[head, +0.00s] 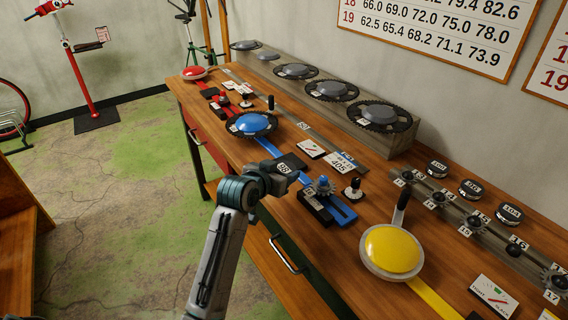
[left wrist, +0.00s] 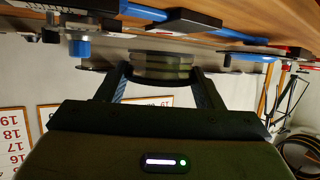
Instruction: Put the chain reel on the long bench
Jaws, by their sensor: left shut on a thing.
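My left gripper (head: 280,172) reaches in over the front part of the long wooden bench (head: 447,245). In the left wrist view its two fingers (left wrist: 162,88) are shut on a squat round dark reel (left wrist: 160,66) with olive bands, one finger on each side. In the head view the gripper mostly hides this reel, and only a dark shape shows at its tip. The reel is close to the bench top, between the large blue dome and the small blue fixture. I cannot tell if it touches the wood. My right gripper is not in view.
A blue dome (head: 251,124) stands behind the gripper, and a black and blue fixture (head: 325,200) is close on its right. A yellow dome (head: 392,250) is nearer. Several chainrings lie on a grey block (head: 340,113) along the wall.

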